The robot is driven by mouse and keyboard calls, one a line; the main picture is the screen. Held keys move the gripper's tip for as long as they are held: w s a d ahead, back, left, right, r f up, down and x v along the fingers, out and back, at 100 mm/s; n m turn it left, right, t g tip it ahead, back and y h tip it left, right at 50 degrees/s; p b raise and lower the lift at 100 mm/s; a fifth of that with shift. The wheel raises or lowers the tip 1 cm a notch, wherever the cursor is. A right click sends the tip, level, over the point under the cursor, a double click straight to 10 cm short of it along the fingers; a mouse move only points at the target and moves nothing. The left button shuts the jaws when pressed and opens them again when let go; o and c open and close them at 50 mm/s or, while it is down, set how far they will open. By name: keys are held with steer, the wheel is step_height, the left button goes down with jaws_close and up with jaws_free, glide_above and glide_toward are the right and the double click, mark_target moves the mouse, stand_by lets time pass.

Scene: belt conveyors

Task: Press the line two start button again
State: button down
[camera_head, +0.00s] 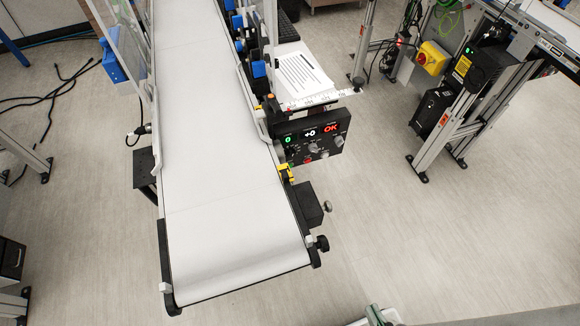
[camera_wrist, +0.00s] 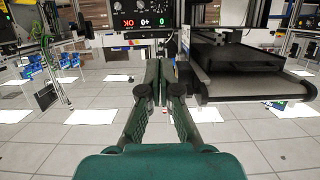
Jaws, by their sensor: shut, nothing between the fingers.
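A black control panel (camera_head: 312,137) hangs on the right side of the white belt conveyor (camera_head: 220,190) in the head view. Its displays read 0, +0 and OK, with several small knobs and buttons below them. I cannot tell which is the line two start button. A panel with the same readouts (camera_wrist: 143,19) shows upside down at the top of the wrist view. My gripper (camera_wrist: 162,66) has green fingers, tips together and empty, apart from the panel. In the head view only a small green and grey part shows at the bottom edge.
A printed sheet (camera_head: 302,76) lies on a stand behind the panel. A black box with a knob (camera_head: 308,203) sticks out from the conveyor's side. A yellow box with a red button (camera_head: 432,58) is on another frame at the right. The floor (camera_head: 440,230) between is clear.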

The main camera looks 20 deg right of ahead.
mark_target(290, 166)
steer(key=w+f+m+g, duration=0.3)
steer(key=w+f+m, duration=0.4)
steer(key=w+f, duration=1.05)
steer(key=w+f+m+g+y, duration=0.1)
steer(key=w+m+g+y, duration=0.1)
steer(key=w, duration=1.7)
steer(key=shift+w+f+m+g+y, duration=0.2)
steer(key=shift+w+m+g+y, duration=0.2)
steer(key=shift+m+y, duration=0.55)
steer(key=shift+d, duration=0.1)
steer(key=w, duration=0.8)
steer(key=shift+w, duration=0.4)
steer(key=shift+w, duration=0.25)
